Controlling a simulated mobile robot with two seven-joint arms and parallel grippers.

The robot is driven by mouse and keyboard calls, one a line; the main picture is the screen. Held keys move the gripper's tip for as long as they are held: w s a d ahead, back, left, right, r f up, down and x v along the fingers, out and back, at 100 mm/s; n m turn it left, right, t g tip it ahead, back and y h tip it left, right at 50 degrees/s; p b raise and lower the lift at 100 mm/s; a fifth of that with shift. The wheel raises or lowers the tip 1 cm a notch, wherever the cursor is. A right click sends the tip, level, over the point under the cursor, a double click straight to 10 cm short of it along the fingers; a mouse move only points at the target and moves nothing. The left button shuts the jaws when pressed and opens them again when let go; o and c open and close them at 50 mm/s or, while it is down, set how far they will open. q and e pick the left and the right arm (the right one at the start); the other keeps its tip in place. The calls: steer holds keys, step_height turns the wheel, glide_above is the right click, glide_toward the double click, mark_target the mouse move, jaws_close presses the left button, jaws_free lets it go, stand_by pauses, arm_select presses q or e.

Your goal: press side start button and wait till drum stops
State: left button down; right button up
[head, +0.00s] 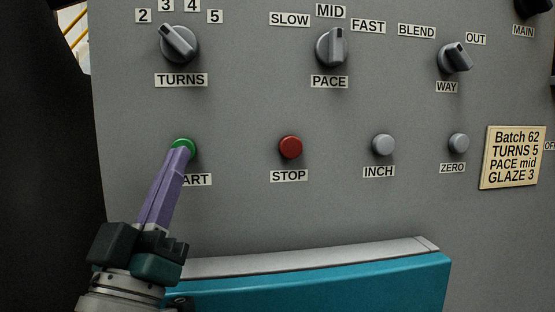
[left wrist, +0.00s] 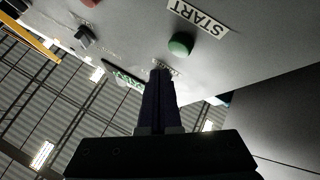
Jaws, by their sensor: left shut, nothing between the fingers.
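The green START button (head: 184,145) is on the grey panel, at the left of a row of buttons. Its label is partly covered by my left gripper (head: 181,153). The gripper's purple fingers are shut, empty, and point up at the button, their tips overlapping its lower part. In the left wrist view the green button (left wrist: 181,44) shows whole, up and to the right of the dark fingertips (left wrist: 160,73). I cannot tell whether the tips touch it. The drum is not recognisable in either view. My right gripper is not in view.
A red STOP button (head: 290,147), grey INCH (head: 384,145) and ZERO (head: 458,143) buttons continue the row. TURNS (head: 179,44), PACE (head: 332,47) and WAY (head: 455,58) knobs sit above. A batch plate (head: 512,157) is at right. A teal ledge (head: 330,285) is below.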

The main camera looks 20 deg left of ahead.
arm_select(q)
steer(key=shift+w+a, duration=0.55)
steer(key=shift+w, duration=0.25)
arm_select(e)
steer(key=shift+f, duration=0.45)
arm_select(q)
steer(key=shift+b, duration=0.3)
stand_by(0.8)
steer(key=shift+w+a, duration=0.2)
steer(key=shift+w, duration=0.15)
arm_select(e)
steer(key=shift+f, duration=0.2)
